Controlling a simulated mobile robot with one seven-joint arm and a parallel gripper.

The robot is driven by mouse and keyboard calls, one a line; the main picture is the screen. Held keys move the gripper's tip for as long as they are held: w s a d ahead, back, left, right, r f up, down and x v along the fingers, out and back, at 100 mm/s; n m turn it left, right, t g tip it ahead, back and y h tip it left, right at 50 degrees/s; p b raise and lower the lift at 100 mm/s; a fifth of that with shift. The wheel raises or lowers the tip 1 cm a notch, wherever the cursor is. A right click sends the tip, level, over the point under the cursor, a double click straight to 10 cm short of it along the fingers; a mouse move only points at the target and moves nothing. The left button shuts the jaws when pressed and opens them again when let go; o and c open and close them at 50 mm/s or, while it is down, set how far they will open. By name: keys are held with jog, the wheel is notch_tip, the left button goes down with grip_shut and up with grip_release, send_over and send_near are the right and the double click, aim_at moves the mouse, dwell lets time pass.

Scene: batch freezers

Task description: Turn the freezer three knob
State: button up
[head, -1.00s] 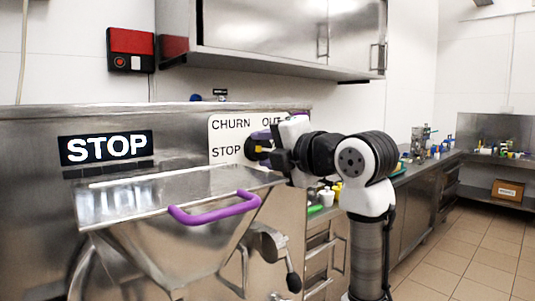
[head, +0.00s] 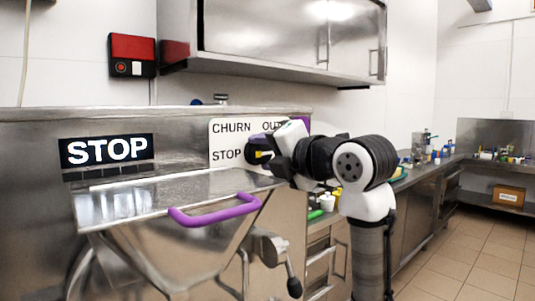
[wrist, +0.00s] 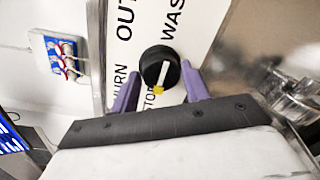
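The freezer knob (wrist: 160,66) is round and black with a white pointer and a yellow tip. It sits on a white panel (wrist: 126,50) lettered CHURN, OUT, WASH and STOP; the yellow tip is at the STOP lettering. My gripper (wrist: 159,76) is open, with one purple finger on each side of the knob and visible gaps beside it. Whether the fingertips reach as deep as the knob is unclear. In the head view my gripper (head: 268,148) covers part of the panel (head: 229,130). The freezer display (head: 107,149) reads STOP.
A purple handle (head: 216,211) on the steel hopper lid stands out in front, below left of the gripper. A wall cabinet (head: 290,40) hangs above. A red and black box (head: 132,55) is on the wall. A counter with small items runs right; the floor there is clear.

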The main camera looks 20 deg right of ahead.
jog(key=o, duration=0.3)
jog(key=shift+w, duration=0.1)
jog(key=f+b+v, duration=0.1)
jog(key=b+v, duration=0.1)
jog(key=v, duration=1.2)
jog(key=shift+r, duration=0.45)
